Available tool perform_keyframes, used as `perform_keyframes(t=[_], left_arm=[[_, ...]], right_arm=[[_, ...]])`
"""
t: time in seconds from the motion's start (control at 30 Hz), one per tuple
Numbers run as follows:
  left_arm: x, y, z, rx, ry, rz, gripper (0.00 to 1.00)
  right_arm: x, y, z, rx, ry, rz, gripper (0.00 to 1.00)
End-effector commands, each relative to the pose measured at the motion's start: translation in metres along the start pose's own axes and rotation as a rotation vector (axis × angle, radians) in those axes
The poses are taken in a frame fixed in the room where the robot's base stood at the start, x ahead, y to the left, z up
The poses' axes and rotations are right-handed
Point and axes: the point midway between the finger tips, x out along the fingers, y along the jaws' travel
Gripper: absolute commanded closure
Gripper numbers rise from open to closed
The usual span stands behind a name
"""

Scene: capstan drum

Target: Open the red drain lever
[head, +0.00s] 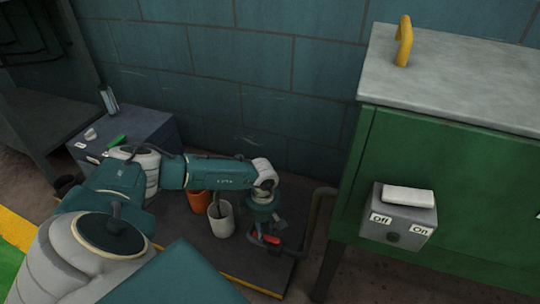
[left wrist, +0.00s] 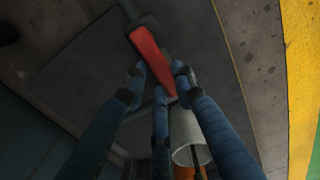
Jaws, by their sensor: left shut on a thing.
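The red drain lever (head: 270,239) shows low in the head view, beside a bent pipe (head: 318,215) next to the green cabinet. In the left wrist view the lever (left wrist: 152,52) runs as a red bar from a dark fitting down between the fingers. My left gripper (head: 263,230) reaches down to it from above. In the left wrist view its fingers (left wrist: 159,80) stand on both sides of the lever's end, and the gripper is shut on it. The fingers hide part of the lever in the head view. My right gripper is not in view.
A white cup (head: 221,220) and an orange cup (head: 199,201) stand close to the left of the gripper on a dark platform. The green cabinet (head: 450,190) with an Off/On switch box (head: 398,220) stands at the right. A blue-grey box (head: 150,128) stands at the back left.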

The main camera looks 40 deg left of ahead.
Motion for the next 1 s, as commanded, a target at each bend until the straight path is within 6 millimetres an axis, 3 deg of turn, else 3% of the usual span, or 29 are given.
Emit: perform_keyframes(t=[0.37,0.4,0.5,0.83,1.0], left_arm=[[0.0,0.001,-0.001,0.011,0.001,0.003,1.0],[0.0,0.001,-0.001,0.011,0.001,0.003,0.7],[0.0,0.001,-0.001,0.01,0.001,0.003,0.54],[-0.003,0.001,-0.001,0.007,0.0,0.003,0.54],[-0.026,0.002,-0.001,0.008,0.0,0.005,0.54]], right_arm=[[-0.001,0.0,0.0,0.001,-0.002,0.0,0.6],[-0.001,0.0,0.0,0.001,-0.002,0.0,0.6],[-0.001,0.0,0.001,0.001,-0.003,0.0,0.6],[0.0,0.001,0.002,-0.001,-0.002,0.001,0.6],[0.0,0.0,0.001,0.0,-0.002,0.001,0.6]])
